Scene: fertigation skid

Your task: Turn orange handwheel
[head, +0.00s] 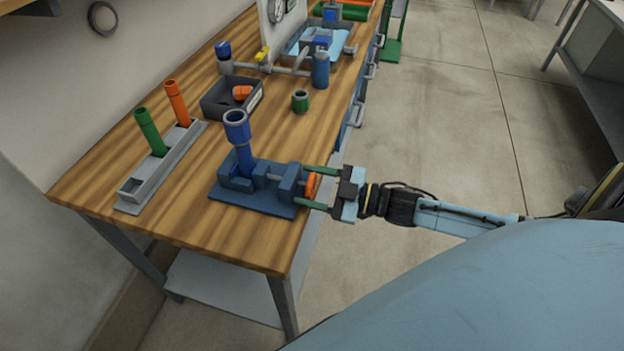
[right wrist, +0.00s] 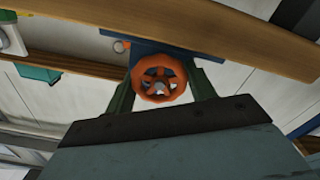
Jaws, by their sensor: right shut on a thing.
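The orange handwheel (head: 312,186) sits on the right end of a blue vise (head: 255,188) near the front right edge of the wooden bench. My right gripper (head: 318,187) reaches in from the right, its two green fingers on either side of the wheel, shut on it. In the right wrist view the handwheel (right wrist: 158,80) shows face-on, with its spokes and hub, between the two fingers (right wrist: 160,88). A blue pipe with a wide collar (head: 238,135) stands upright in the vise. My left gripper is not in view.
A grey rack (head: 132,190) holds a green and an orange pipe at left. A dark bin (head: 218,104) holds orange fittings. A green cup-like part (head: 300,100) and blue-valved piping (head: 320,70) stand farther back. The floor to the right of the bench is clear.

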